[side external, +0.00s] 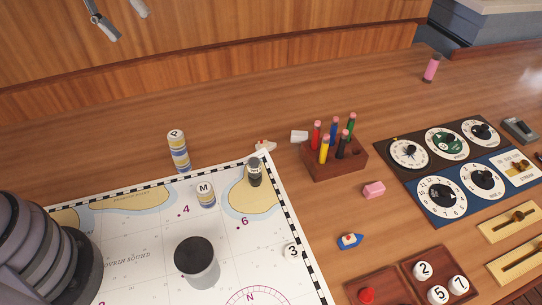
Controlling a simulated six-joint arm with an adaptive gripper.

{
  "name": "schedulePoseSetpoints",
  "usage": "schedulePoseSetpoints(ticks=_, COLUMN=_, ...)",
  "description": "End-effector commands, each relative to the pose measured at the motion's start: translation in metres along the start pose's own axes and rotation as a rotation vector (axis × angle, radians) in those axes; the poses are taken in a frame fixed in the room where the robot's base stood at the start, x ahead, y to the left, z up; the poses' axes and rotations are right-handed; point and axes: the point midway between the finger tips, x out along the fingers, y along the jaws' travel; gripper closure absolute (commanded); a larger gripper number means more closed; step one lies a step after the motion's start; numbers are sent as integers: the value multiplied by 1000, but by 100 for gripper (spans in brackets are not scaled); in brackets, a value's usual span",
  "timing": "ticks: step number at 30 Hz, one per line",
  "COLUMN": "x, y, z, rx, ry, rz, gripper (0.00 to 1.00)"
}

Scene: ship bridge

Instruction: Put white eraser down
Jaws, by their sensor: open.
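A white block that looks like the white eraser (299,136) lies on the wooden table, just left of and behind the pen holder (335,165). Nothing grips it. Only the fingertips of my gripper (120,16) show, at the top left edge of the side external view. They are spread apart and empty, well to the left of the eraser and apart from it. The rest of the gripper is out of frame.
A chart (130,235) with upright cylinders fills the lower left. A small white-and-red piece (265,146) lies close left of the eraser. A pink block (374,190), toy boat (349,241) and dial panels (416,178) are to the right. The table behind the eraser is clear.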

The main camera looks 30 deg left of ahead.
Motion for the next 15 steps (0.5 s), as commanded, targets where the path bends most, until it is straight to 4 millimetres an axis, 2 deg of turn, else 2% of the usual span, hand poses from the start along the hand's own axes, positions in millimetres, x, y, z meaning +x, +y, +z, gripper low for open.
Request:
schedulePoseSetpoints(ticks=1, x=-20, y=-14, z=20, rx=91, ry=63, rz=-39, gripper=46)
schedulePoseSetpoints(ticks=6, x=-62, y=-71, z=68, rx=363, ry=255, rz=-207, gripper=46)
schedulePoseSetpoints(ticks=10, x=-79, y=-106, z=90, rx=506, ry=368, rz=-318, gripper=46)
schedulePoseSetpoints(ticks=15, x=-88, y=-130, z=102, rx=594, ry=442, rz=-399, gripper=46)
